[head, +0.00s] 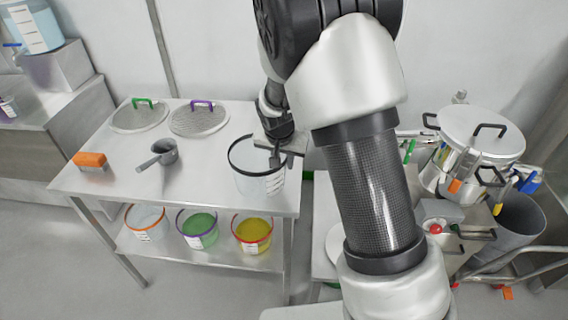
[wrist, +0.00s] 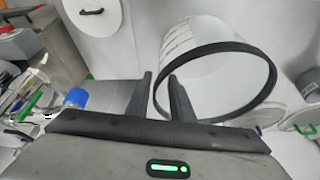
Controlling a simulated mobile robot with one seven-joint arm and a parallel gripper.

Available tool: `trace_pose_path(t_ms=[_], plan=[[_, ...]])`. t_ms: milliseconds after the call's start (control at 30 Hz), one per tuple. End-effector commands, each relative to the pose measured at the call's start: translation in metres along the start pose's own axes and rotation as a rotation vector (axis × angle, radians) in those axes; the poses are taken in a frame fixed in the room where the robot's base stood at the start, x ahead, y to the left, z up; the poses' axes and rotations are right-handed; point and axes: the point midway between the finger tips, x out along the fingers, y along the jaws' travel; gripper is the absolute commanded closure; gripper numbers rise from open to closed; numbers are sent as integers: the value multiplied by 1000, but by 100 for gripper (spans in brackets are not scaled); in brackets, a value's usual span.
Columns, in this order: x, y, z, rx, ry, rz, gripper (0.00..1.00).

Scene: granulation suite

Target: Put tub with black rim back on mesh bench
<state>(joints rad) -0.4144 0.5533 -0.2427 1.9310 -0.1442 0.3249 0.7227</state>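The clear tub with black rim (head: 262,184) is upright at the right front corner of the mesh bench (head: 215,153), and appears to stand on its top. My gripper (head: 276,157) is at the tub's right far rim, pointing down. In the wrist view, the tub's black rim (wrist: 272,82) is large, and the rim passes between my two fingers (wrist: 163,92). The fingers are apart, with a visible gap around the rim, one finger on each side of the wall. Contact with the wall cannot be made out.
Two mesh lids (head: 200,119), a grey scoop (head: 160,153) and an orange-handled brush (head: 91,160) lie on the bench. Several tubs, one with yellow contents (head: 252,233), stand on the lower shelf. A steel pot (head: 470,140) and a grey bin (head: 513,225) are at the right.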

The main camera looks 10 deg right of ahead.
Motion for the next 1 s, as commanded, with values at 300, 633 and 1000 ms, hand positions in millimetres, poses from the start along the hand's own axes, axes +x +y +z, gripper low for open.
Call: trace_pose_path(t_ms=[300,633,1000], plan=[[-70,-1,0,-2,3,-4,79],[-110,7,0,0,-2,-10,79],[-261,104,52,-144,21,-122,79]])
